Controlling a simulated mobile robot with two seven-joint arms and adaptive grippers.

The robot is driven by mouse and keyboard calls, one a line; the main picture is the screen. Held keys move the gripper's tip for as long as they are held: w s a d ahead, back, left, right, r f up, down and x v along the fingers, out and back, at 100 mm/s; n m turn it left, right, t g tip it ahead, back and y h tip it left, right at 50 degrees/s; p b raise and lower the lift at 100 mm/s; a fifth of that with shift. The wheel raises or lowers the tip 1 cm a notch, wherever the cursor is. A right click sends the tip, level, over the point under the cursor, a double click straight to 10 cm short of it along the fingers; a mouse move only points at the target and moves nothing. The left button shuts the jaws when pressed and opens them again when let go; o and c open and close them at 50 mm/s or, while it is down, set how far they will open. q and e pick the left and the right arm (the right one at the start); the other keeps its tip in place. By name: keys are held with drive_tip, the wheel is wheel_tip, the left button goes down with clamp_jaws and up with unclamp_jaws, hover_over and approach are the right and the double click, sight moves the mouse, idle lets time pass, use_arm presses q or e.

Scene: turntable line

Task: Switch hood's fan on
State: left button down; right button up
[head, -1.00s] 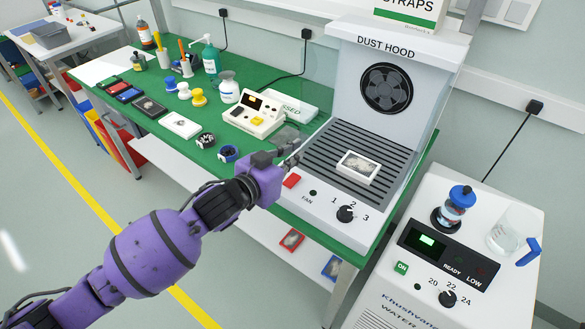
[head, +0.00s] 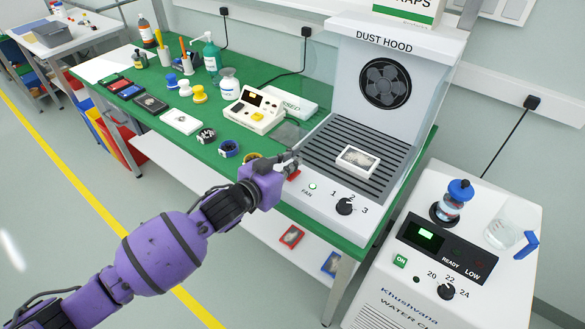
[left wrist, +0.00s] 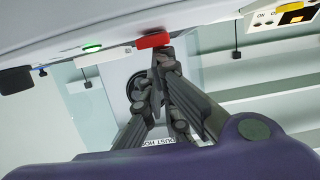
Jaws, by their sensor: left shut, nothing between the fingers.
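The dust hood (head: 400,50) stands at the right end of the green bench, with its round fan (head: 386,82) in the back panel. On its front face are a red rocker switch (head: 294,175), a small FAN lamp (head: 312,186) that glows green, and a black dial (head: 345,206). My left gripper (head: 287,163) is shut and empty, its fingertips at the red switch and partly covering it. In the left wrist view the closed fingertips (left wrist: 162,55) are right at the red switch (left wrist: 153,41), seemingly touching it; the lit green lamp (left wrist: 92,46) is beside it.
A framed part (head: 358,161) lies on the hood's slatted grille. A white instrument (head: 255,112), wristband-like rings and bottles stand on the bench to the left. The water unit (head: 450,260) with glassware stands at the right, close to the hood.

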sight(294, 175)
use_arm(q)
drive_tip(key=shift+s+r, duration=0.25)
drive_tip(key=shift+s, duration=0.3)
drive_tip(key=shift+w, duration=0.35)
wheel_tip(294, 175, up, 5)
drive_tip(key=p, duration=0.2)
drive_tip(key=shift+w+d+f+p, duration=0.1)
drive_tip(key=shift+d+f+p, duration=0.1)
drive_tip(key=shift+p, duration=0.1)
drive_tip(key=v, duration=1)
drive_tip(key=shift+d+r, duration=0.2)
drive_tip(key=shift+r, duration=0.05)
use_arm(e)
wheel_tip(294, 175, up, 2)
drive_tip(key=shift+a+r, duration=0.15)
drive_tip(key=shift+r, duration=0.1)
drive_tip(key=shift+s+f, duration=0.1)
